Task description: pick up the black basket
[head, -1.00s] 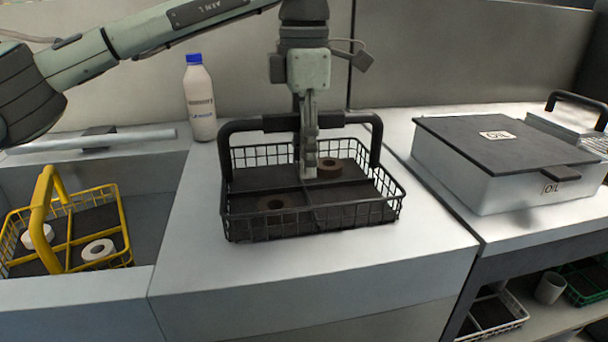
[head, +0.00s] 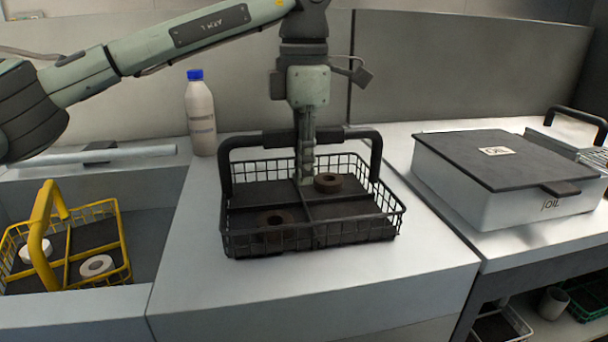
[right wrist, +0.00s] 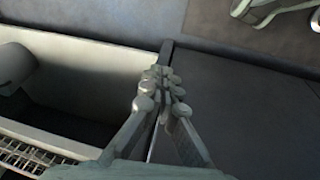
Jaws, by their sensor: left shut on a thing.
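The black basket (head: 310,238) is a wire basket with a dark floor, dividers and a thick black handle (head: 245,141). It stands upright on the grey counter in the middle of the head view. My right gripper (right wrist: 158,88) shows only in the right wrist view, fingertips together and empty, away from the basket.
A white bottle with a blue cap (head: 201,120) stands behind left of the basket. A yellow basket (head: 66,256) with white rolls sits in the recess at left. A lidded OIL box (head: 500,196) is at right. The counter in front is clear.

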